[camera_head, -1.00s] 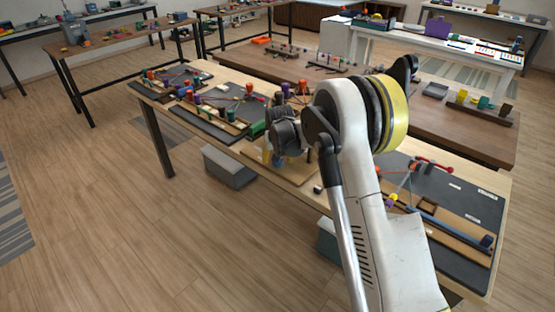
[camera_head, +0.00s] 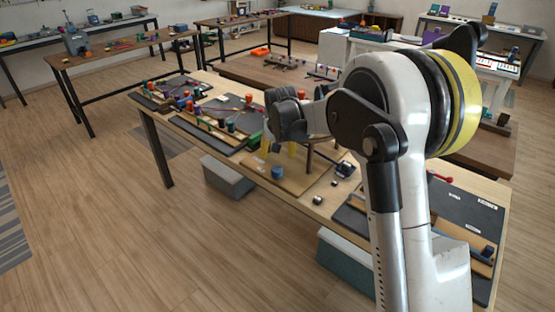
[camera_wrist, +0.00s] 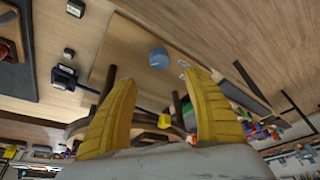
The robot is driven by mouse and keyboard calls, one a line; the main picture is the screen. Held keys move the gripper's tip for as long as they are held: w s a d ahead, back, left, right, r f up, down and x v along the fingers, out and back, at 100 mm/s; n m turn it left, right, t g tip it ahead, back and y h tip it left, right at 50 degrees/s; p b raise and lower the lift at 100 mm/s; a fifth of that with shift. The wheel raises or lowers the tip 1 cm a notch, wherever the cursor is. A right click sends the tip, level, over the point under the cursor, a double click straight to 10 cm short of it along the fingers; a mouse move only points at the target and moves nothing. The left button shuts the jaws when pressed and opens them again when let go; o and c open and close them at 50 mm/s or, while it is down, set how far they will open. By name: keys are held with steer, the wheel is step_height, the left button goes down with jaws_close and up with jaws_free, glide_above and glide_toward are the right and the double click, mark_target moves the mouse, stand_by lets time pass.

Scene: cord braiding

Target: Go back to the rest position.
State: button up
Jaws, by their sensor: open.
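My gripper (camera_head: 280,148) is above the wooden board on the long workbench, with the arm covering the right part of the head view. In the wrist view its two yellow fingers (camera_wrist: 162,92) stand wide apart, with nothing held between them. A blue cylinder (camera_head: 278,172) stands on the board (camera_head: 298,186), below and apart from the gripper; it also shows in the wrist view (camera_wrist: 159,57). A dark curved stand or frame on the board (camera_wrist: 145,122) is partly hidden behind the fingers, with a small yellow piece (camera_wrist: 164,121) near it.
A dark mat with colored pegs (camera_head: 215,130) lies left on the bench. Another dark mat (camera_head: 460,212) lies right, partly behind my arm. Small dark and white pieces (camera_head: 317,200) sit between. Grey bins (camera_head: 228,178) stand underneath.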

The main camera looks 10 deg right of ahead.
steer(key=shift+s+r, duration=0.1)
steer(key=shift+r, duration=0.05)
steer(key=s+r+t, duration=0.1)
steer(key=s+r, duration=1)
steer(key=s, duration=0.6)
steer(key=s+f+n+t, duration=0.1)
steer(key=s+f, duration=0.1)
steer(key=s, duration=1.8)
steer(key=shift+s+d+f+n+t+y, duration=0.2)
steer(key=shift+d+f+n+t+y, duration=0.1)
steer(key=shift+d+n+t, duration=0.1)
